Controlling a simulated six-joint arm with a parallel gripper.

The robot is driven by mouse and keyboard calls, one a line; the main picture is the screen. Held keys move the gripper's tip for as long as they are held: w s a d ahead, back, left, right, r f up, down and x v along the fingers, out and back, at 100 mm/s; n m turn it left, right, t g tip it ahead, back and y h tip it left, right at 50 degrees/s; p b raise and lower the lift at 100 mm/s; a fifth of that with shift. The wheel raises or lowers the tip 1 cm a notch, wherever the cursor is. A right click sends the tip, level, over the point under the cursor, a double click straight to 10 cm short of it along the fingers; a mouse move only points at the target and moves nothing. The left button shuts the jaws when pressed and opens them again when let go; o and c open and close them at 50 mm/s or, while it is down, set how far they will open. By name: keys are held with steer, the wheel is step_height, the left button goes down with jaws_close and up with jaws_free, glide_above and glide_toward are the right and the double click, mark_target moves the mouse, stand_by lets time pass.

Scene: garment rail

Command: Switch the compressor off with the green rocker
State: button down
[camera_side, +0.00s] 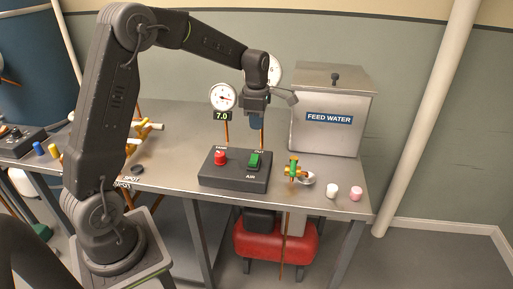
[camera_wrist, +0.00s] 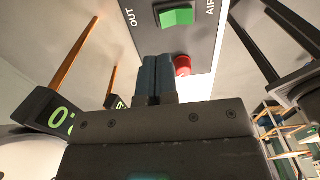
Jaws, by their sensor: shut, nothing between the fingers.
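The green rocker (camera_side: 254,160) sits on the right half of the dark AIR control box (camera_side: 233,181), under the OUT label. In the wrist view the rocker (camera_wrist: 177,17) shows at the top, beyond the fingertips. My gripper (camera_side: 257,123) points down above the rear of the box, apart from the rocker. In the wrist view its two blue fingers (camera_wrist: 155,62) are together with nothing between them. The red compressor tank (camera_side: 275,242) is under the table. I cannot tell which way the rocker is tipped.
A red knob (camera_side: 220,158) is left of the rocker. A gauge (camera_side: 222,96) with a 7.0 display stands behind the box; another gauge is partly hidden by my arm. A FEED WATER tank (camera_side: 331,122), a brass valve (camera_side: 295,171) and small white and pink cups (camera_side: 355,193) are to the right.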

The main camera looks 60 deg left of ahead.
step_height(320, 180, down, 9)
steer(key=shift+f, duration=0.15)
stand_by(0.4)
steer(key=shift+f, duration=0.2)
steer(key=shift+r, duration=0.15)
steer(key=shift+r, duration=0.75)
step_height(320, 180, up, 14)
steer(key=w+a, duration=0.1)
steer(key=shift+w+a, duration=0.3)
steer(key=shift+a, duration=0.05)
